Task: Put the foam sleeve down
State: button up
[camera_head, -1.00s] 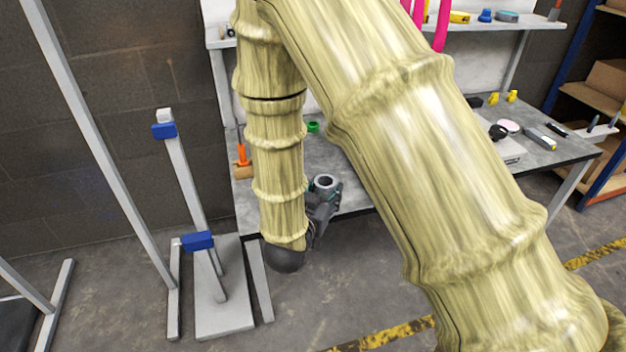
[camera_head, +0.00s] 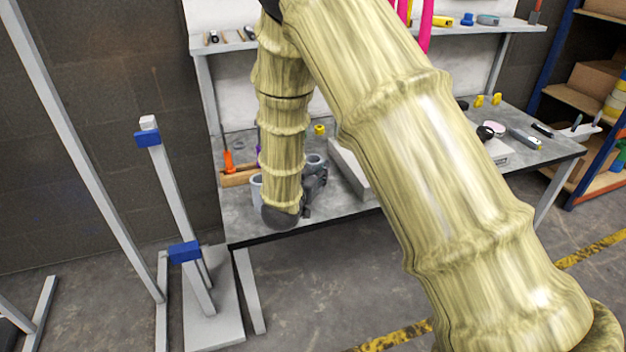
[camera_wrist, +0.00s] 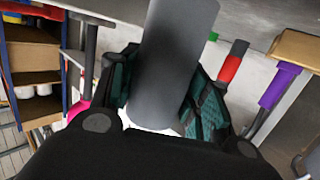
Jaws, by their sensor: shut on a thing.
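The foam sleeve (camera_wrist: 170,70) is a plain grey tube. In the wrist view it stands out between the teal-padded fingers of my gripper (camera_wrist: 162,97), which is shut on it. In the head view the open top end of the sleeve (camera_head: 315,161) shows just right of my forearm, roughly upright. My gripper (camera_head: 315,182) is partly hidden behind my arm there, over the front left part of the grey workbench (camera_head: 335,212). The lower end of the sleeve is hidden, so I cannot tell whether it touches the bench.
A wooden holder (camera_head: 238,179) with an orange-handled tool (camera_head: 228,161) and a grey-blue cup-like thing (camera_head: 256,190) are left of my gripper. A pale block (camera_head: 350,172) lies to the right. A stand with blue clamps (camera_head: 184,251) is left of the bench.

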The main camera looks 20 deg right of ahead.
jog(key=shift+f, duration=1.4)
jog(key=shift+f+b, duration=0.2)
jog(key=shift+b, duration=0.1)
jog(key=o, duration=1.1)
jog(key=shift+r, duration=0.15)
jog(key=shift+s+a+r, duration=0.1)
jog(key=shift+s, duration=0.05)
jog(key=p+v, duration=0.2)
jog(key=v, duration=0.9)
jog(key=shift+s+a, duration=0.2)
jog(key=shift+s, duration=0.1)
